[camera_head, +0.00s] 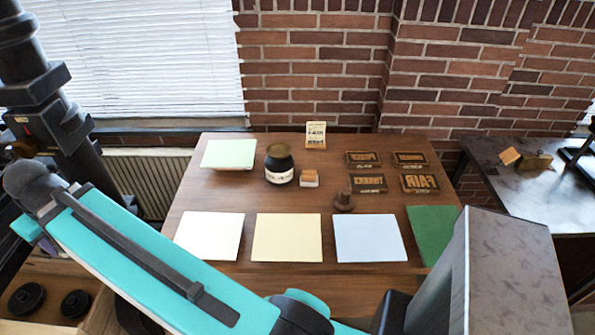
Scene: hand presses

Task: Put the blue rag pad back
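I cannot pick out a blue rag pad for certain. A flat light blue sheet (370,238) lies near the front edge of the wooden table (215,205), between a cream sheet (287,238) and a green sheet (433,232). I cannot tell whether it is paper or cloth. A small block (309,178), orange-brown above and white below, sits near the table's middle. My teal arm crosses the lower left and runs out of the bottom edge. My gripper's fingers do not show.
A dark jar (279,165), a pale pad (229,154), a small upright box (316,135), a brown knobbed tool (343,199) and several lettered plates (419,183) stand or lie on the table. A white sheet (209,236) lies front left. A large grey block (510,275) hides the lower right.

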